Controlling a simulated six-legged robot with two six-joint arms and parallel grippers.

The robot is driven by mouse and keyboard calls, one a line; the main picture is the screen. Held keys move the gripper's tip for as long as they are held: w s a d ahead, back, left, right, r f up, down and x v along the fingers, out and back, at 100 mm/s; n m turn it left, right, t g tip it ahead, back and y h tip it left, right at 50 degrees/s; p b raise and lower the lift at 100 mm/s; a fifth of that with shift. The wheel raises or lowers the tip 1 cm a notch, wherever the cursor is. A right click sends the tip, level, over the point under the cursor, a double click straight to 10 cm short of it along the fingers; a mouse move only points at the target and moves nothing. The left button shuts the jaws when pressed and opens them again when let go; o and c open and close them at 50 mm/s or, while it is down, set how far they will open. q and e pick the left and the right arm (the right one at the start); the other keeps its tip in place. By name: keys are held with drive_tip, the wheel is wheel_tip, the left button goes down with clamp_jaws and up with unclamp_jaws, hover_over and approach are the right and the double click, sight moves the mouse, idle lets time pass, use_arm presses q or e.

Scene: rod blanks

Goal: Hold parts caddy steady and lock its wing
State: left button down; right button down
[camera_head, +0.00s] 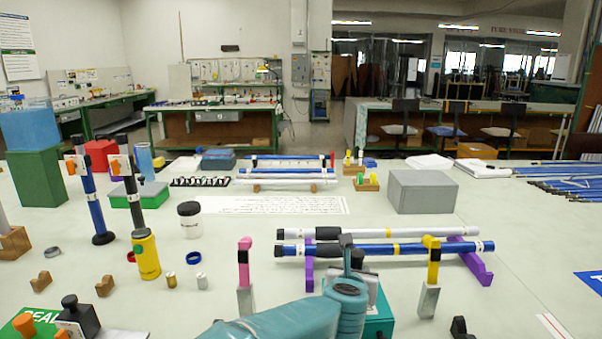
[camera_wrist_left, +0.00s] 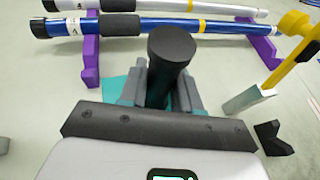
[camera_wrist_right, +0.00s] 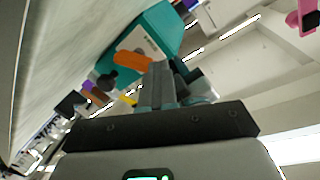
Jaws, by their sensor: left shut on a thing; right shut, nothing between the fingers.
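The teal parts caddy (camera_head: 379,326) stands at the front of the table, partly hidden by my teal arm. In the left wrist view, its teal base (camera_wrist_left: 118,88) shows under a black upright post (camera_wrist_left: 172,62). My left gripper (camera_wrist_left: 160,95) is shut on this post, a finger on each side. In the right wrist view, the caddy's teal body (camera_wrist_right: 165,28) carries a pale panel with an orange wing (camera_wrist_right: 132,60). My right gripper (camera_wrist_right: 160,75) is shut and empty close to the wing; I cannot tell whether it touches.
Behind the caddy, a blue rod (camera_head: 375,248) and a white rod lie on purple supports (camera_head: 473,262). A pink stand (camera_head: 244,275) and a yellow stand (camera_head: 431,270) flank it. A green box with an orange knob (camera_head: 25,322) sits at the front left.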

drive_tip(key=shift+d+r, duration=0.1)
drive_tip(key=shift+d, duration=0.1)
drive_tip(key=shift+a, duration=0.1)
drive_tip(key=shift+a+r, duration=0.2)
drive_tip(key=shift+r, duration=0.1)
drive_tip(key=shift+d+f+v, duration=0.1)
drive_tip(key=shift+d+v, duration=0.1)
drive_tip(key=shift+v, duration=0.8)
drive_tip(key=shift+d+f+v, duration=0.15)
drive_tip(key=shift+d+v, duration=0.05)
drive_tip(key=shift+v, duration=0.8)
drive_tip(key=shift+d+f+v, duration=0.1)
drive_tip(key=shift+d+v, duration=0.1)
drive_tip(key=shift+v, duration=0.75)
drive_tip(key=shift+s, duration=0.15)
drive_tip(key=shift+s+a+f, duration=0.25)
drive_tip(key=shift+f, duration=0.3)
drive_tip(key=shift+s+a+f, duration=0.2)
drive_tip(key=shift+a+f, duration=0.05)
drive_tip(key=shift+f, duration=0.35)
drive_tip(key=shift+w+f, duration=0.1)
drive_tip(key=shift+w+a, duration=0.15)
drive_tip(key=shift+w, duration=3.2)
